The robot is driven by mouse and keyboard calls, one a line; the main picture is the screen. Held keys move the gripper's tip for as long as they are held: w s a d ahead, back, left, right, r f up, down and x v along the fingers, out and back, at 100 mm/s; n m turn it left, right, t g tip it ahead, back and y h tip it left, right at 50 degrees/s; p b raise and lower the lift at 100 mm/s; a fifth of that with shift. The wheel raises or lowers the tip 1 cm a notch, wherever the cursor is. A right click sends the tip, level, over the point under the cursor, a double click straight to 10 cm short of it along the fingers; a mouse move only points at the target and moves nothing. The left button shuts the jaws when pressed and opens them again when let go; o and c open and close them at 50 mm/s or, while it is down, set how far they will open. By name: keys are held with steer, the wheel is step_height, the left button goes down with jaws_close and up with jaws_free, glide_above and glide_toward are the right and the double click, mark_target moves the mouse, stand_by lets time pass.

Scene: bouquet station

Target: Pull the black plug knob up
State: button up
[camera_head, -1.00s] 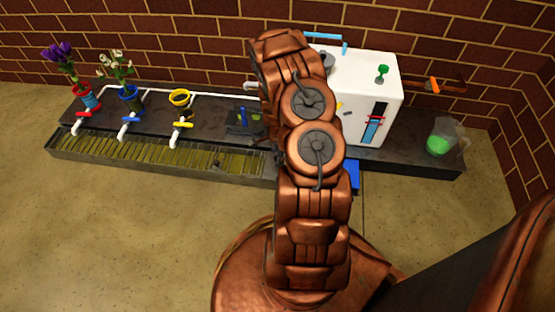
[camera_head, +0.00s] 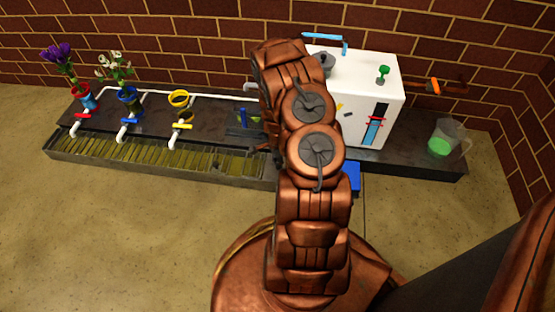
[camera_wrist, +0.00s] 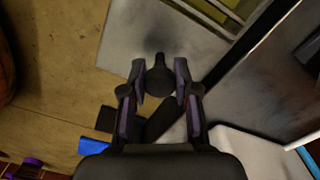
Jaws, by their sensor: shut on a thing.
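In the wrist view my gripper (camera_wrist: 159,70) is shut on a black knob (camera_wrist: 158,82), with one dark finger on each side of it. A pale grey surface shows beyond the knob. How far the knob stands out cannot be told from this angle. In the head view my copper arm hides the gripper and the knob.
A white machine (camera_head: 365,75) stands right of my arm, with a jug of green liquid (camera_head: 440,143) beyond it. Left are red, blue and yellow taps (camera_head: 183,126) above a slatted trough (camera_head: 150,152). Flowers stand in the red (camera_head: 87,98) and blue (camera_head: 128,97) cups.

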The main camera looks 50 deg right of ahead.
steer(key=shift+c, duration=0.9)
steer(key=shift+r+p, duration=0.5)
steer(key=shift+r, duration=1.1)
steer(key=o, duration=0.9)
step_height(320, 180, up, 9)
steer(key=p, duration=0.3)
